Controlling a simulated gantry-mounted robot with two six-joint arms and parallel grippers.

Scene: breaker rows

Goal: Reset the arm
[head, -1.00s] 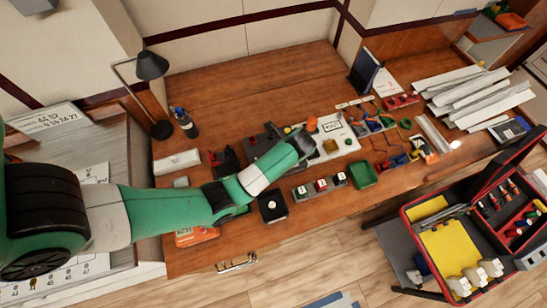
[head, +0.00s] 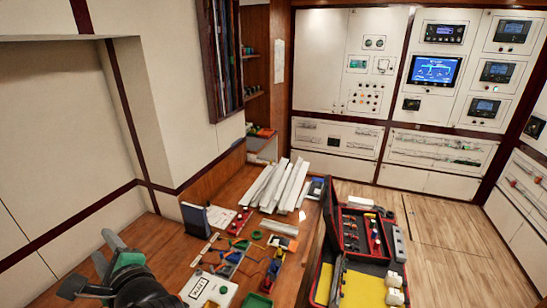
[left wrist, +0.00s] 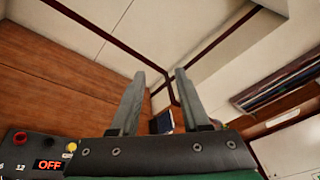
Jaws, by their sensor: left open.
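My left gripper (head: 92,264) is at the lower left of the head view, over the wooden bench (head: 150,240). In the left wrist view its two grey fingers (left wrist: 160,82) stand apart with nothing between them. They point up toward the cream wall (left wrist: 185,30). A device with a red OFF display (left wrist: 48,165) shows at the lower left of that view. My right gripper is not in view.
A white labelled panel (head: 208,290) and small coloured parts lie right of my gripper. White strips (head: 275,185) lie at the bench's far end. An open red-edged toolbox (head: 322,262) stands right of the bench. Wall panels (head: 440,70) with screens are beyond the floor.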

